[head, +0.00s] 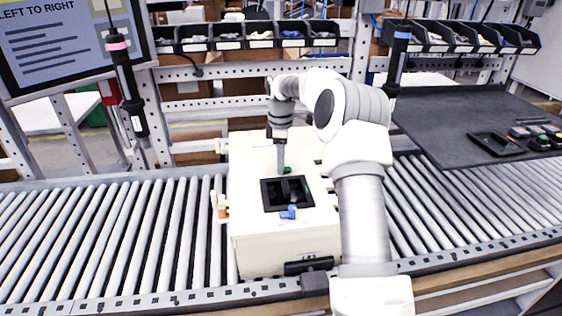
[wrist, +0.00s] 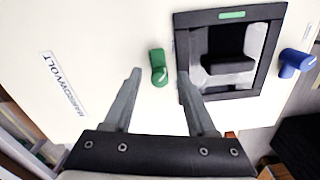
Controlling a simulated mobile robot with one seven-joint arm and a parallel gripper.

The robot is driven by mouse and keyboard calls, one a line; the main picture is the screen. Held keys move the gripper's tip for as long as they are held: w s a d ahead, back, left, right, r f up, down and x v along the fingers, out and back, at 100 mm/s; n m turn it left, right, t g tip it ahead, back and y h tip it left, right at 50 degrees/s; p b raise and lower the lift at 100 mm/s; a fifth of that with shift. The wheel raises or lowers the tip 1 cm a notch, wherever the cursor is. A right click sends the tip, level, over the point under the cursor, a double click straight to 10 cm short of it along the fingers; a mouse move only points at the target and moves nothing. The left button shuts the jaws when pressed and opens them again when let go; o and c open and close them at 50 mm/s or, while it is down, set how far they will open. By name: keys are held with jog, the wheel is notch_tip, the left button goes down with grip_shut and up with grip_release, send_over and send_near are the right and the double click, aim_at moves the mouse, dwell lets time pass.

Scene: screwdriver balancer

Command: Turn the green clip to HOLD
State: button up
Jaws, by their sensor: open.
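The green clip (wrist: 158,66) is a small knob-like lever on the cream top of the box (head: 255,160). In the wrist view it stands beside the black-framed opening, its narrow end pointing toward my gripper. In the head view the green clip (head: 287,170) shows as a small spot just behind the black frame, partly hidden by my gripper. My gripper (wrist: 157,82) is open, with one finger on each side of the clip's line and a gap to it on both sides. My gripper also shows in the head view (head: 281,170). No HOLD marking is readable.
A blue clip (wrist: 296,62) sits on the opposite side of the black frame (wrist: 262,50); a green label (wrist: 232,15) is on the frame. The box stands on a roller conveyor (head: 110,235). Hanging screwdrivers (head: 127,85) flank it. A dark mat (head: 460,115) lies at right.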

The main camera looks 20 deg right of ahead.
grip_shut()
jog(key=shift+r+m, duration=0.1)
jog(key=shift+m, duration=0.2)
dwell(0.3)
jog(key=m+p, duration=0.2)
jog(key=shift+m, duration=0.3)
jog(key=m+p, duration=0.2)
jog(key=m, duration=0.3)
jog(key=m+p, duration=0.1)
jog(key=m, duration=0.8)
jog(key=shift+m+p, duration=0.3)
